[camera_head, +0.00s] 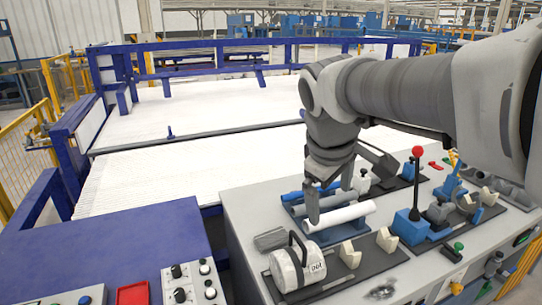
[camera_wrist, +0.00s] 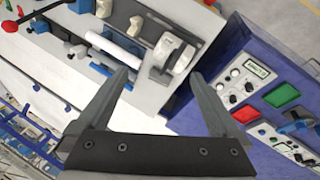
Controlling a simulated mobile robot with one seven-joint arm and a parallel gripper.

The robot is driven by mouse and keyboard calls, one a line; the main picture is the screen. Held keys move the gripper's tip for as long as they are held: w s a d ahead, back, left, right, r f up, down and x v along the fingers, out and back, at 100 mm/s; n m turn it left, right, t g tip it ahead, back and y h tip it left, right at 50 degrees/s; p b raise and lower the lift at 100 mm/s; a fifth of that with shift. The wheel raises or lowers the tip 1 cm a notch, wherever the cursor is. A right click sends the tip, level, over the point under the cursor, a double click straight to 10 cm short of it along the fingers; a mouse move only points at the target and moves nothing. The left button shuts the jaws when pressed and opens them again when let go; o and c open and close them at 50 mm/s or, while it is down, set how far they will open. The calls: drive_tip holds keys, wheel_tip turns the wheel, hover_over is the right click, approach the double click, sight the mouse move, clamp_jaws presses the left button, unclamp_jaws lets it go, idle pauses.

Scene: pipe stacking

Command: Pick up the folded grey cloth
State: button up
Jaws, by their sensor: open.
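The folded grey cloth (camera_head: 270,239) lies flat on the light grey bench top, just behind a white cylinder with a dark handle (camera_head: 297,268).
A white pipe (camera_head: 340,217) and a blue pipe (camera_head: 300,194) lie beside the cloth. A red-knobbed lever (camera_head: 416,152) stands on a blue base to the right. A blue panel (camera_head: 110,250) with buttons is at front left. White cylinder also shows in the wrist view (camera_wrist: 172,52).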

drive_tip(key=w+a+f+n+h+b, duration=0.1)
drive_tip(key=w+a+f+n, duration=0.35)
drive_tip(key=w, duration=0.25)
drive_tip(key=w+a+f+n+g, duration=0.1)
drive_tip(key=w+a+f+n, duration=0.3)
drive_tip(key=w, duration=0.4)
drive_tip(key=w+a+f+n+h+b, duration=0.1)
drive_tip(key=w+a+f+n, duration=0.3)
drive_tip(key=w, duration=0.3)
drive_tip(key=n+g+b, duration=0.1)
drive_tip(key=n+b, duration=0.1)
drive_tip(key=n, duration=0.1)
hover_over(270, 238)
drive_tip(key=s+a, duration=0.1)
drive_tip(key=a, duration=0.1)
drive_tip(key=shift+m, duration=0.25)
drive_tip(key=f, duration=2)
drive_tip(key=shift+s+a+f, duration=0.1)
drive_tip(key=shift+s, duration=0.1)
drive_tip(key=shift+w+x, duration=0.2)
drive_tip(key=shift+x, duration=2.6)
drive_tip(key=c, duration=1.1)
